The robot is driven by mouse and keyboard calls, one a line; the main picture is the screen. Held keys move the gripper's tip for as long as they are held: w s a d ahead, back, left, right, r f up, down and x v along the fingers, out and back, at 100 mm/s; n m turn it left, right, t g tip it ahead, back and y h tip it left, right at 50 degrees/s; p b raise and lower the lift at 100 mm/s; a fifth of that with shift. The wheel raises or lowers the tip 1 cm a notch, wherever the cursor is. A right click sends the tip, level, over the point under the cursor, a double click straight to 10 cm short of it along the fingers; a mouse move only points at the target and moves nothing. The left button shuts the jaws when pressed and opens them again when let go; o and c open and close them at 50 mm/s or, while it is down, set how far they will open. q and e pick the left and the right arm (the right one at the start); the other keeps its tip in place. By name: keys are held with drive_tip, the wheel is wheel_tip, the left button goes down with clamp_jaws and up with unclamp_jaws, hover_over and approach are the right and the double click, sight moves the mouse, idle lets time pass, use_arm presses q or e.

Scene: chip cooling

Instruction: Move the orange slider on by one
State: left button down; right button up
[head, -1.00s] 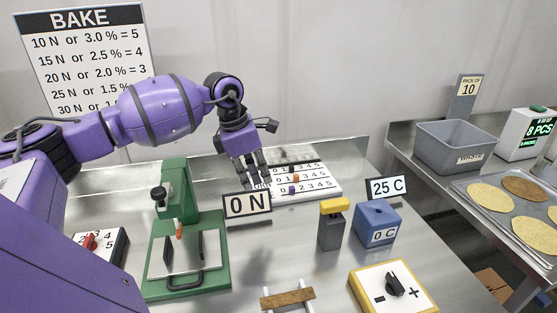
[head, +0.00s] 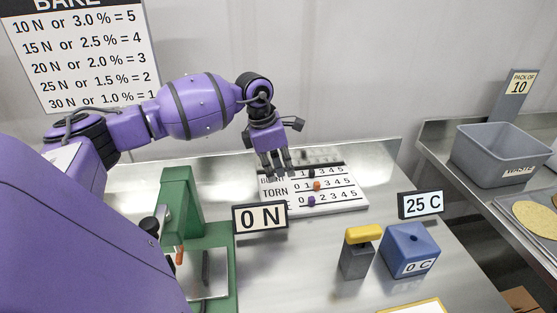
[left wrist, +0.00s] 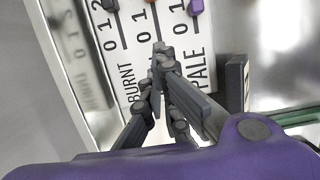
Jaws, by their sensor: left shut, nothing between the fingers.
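The black slider (head: 311,174) is in the row behind and the purple slider (head: 311,201) in the front row, PALE. My left gripper (head: 278,173) is shut and empty, above the board's left part, left of the orange slider. Its fingers (left wrist: 160,50) hide the TORN label in the wrist view. My right gripper is out of view.
The 0 N sign (head: 260,218) stands just in front of the board's left end. A green press (head: 180,215) is at the left. A yellow-topped grey block (head: 357,258), a blue box (head: 410,250) and a 25 C sign (head: 420,205) stand to the right.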

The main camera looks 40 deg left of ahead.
sight(301, 190)
use_arm(q)
drive_tip(key=x, duration=0.4)
drive_tip(key=w+d, duration=0.1)
drive_tip(key=w+d+p, duration=0.1)
drive_tip(key=shift+w+f, duration=0.2)
drive_tip(key=shift+w, duration=0.05)
drive_tip(key=shift+w+d+f, duration=0.15)
drive_tip(key=shift+w+d, duration=0.2)
drive_tip(key=shift+w, duration=0.1)
